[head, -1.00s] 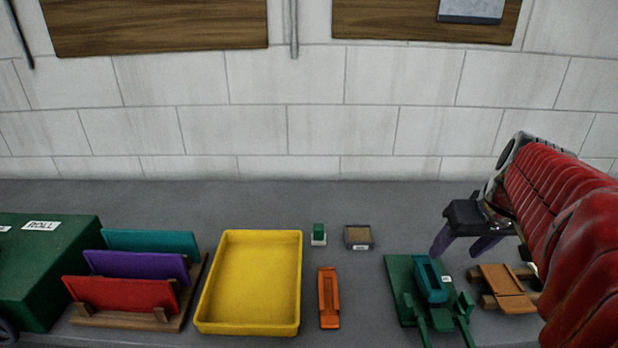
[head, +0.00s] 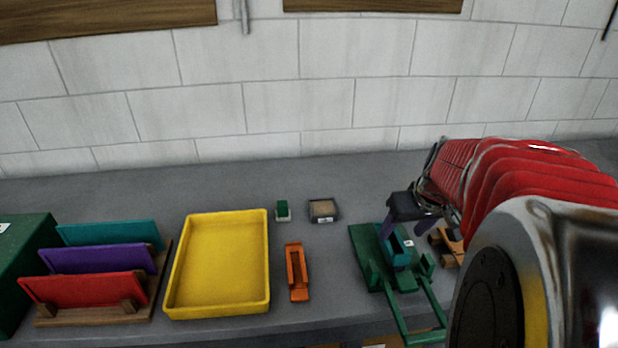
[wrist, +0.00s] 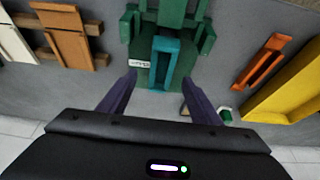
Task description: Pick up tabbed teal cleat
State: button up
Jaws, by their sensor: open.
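The teal cleat (head: 400,250), a small open-topped channel piece, sits in the green fixture (head: 363,262) at the right of the bench. In the wrist view the teal cleat (wrist: 163,68) lies straight ahead, with a white label beside it on the fixture (wrist: 172,14). My gripper (head: 406,229) is open, its purple fingers pointing down just above and behind the cleat.
An orange channel piece (head: 297,270) and a yellow tray (head: 217,262) lie left of the fixture. A wooden piece (head: 448,246) is close on its right, partly hidden by my arm. A small green block (head: 283,209) and a tan box (head: 323,209) stand behind.

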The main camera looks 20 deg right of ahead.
aim_at(392, 245)
jog(key=shift+f, duration=0.1)
jog(key=shift+a+x, duration=0.15)
jog(key=shift+x, duration=1.15)
jog(key=shift+a+x, duration=0.1)
jog(key=shift+x, duration=1.15)
jog(key=shift+s+f, duration=0.1)
jog(key=shift+d, duration=0.1)
jog(key=c, duration=1.2)
jog(key=shift+c, duration=0.4)
notch_tip(392, 245, up, 10)
